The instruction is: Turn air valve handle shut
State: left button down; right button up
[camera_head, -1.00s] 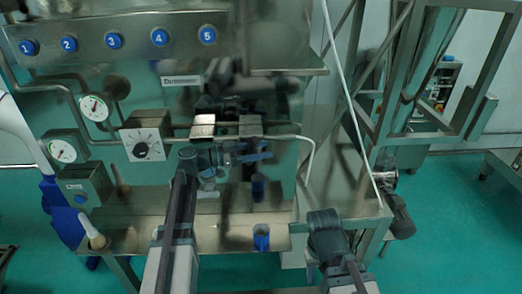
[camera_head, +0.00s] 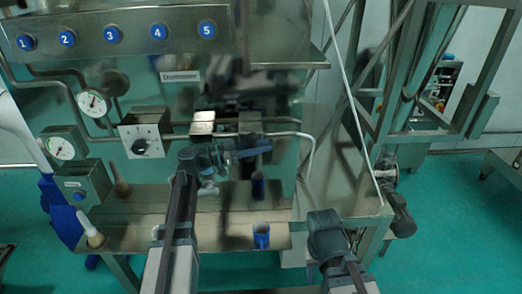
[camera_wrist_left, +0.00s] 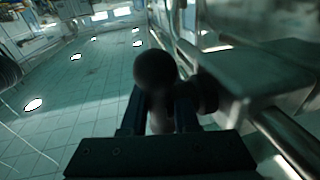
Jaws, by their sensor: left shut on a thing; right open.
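A pipe with valve fittings crosses the front of the steel machine. My left gripper (camera_head: 228,158) is at this pipe, pointing right, below a small steel box. It is shut on the valve handle, whose dark rounded knob (camera_wrist_left: 155,69) stands up between the two fingers in the left wrist view. In the head view the gripper and arm cover most of the handle, so its angle is hard to read. My right gripper (camera_head: 311,269) is low, near the machine's right front edge, well away from the valve. Its fingers are hardly visible there.
Gauges (camera_head: 93,102), a dial box (camera_head: 141,146) and a row of numbered blue buttons (camera_head: 111,34) are on the machine left of and above the valve. A blue cup (camera_head: 261,236) stands on the steel ledge (camera_head: 140,235) below.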

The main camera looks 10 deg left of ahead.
pick_arm(q)
jog(key=shift+r+n+t+h+b, duration=0.3)
jog(key=shift+t+h+b, duration=0.2)
jog(key=shift+h+b, duration=0.6)
pick_arm(e)
notch_tip(320, 180, down, 4)
jog(key=shift+r, duration=0.25)
pick_arm(q)
jog(key=c, duration=0.7)
grip_release()
jog(key=shift+a, duration=0.15)
